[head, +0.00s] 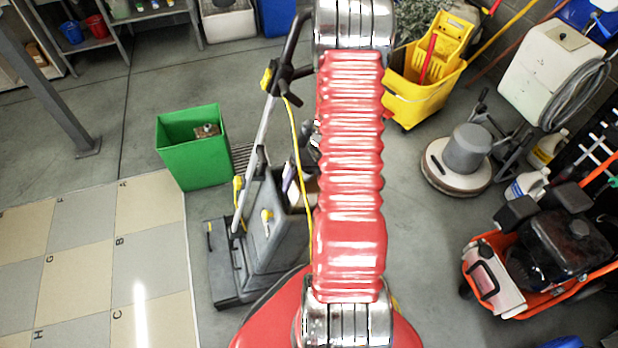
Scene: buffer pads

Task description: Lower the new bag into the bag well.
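A grey upright floor machine (268,232) with a raised handle (266,130) stands left of my red arm, which runs down the middle of the head view. An open-topped compartment (303,192) on the machine's right side could be the bag well. Something pale with a purple edge (289,184) shows at its opening. I cannot tell whether this is a bag. My arm covers the compartment's right part. I cannot clearly make out the new bag. My gripper is outside the head view.
A green bin (194,160) with a small brown object (207,131) inside stands left of the machine. A yellow mop bucket (428,88), a round floor polisher (461,160) and an orange-framed engine unit (545,262) stand right. Bare floor (415,240) lies between the arm and engine unit.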

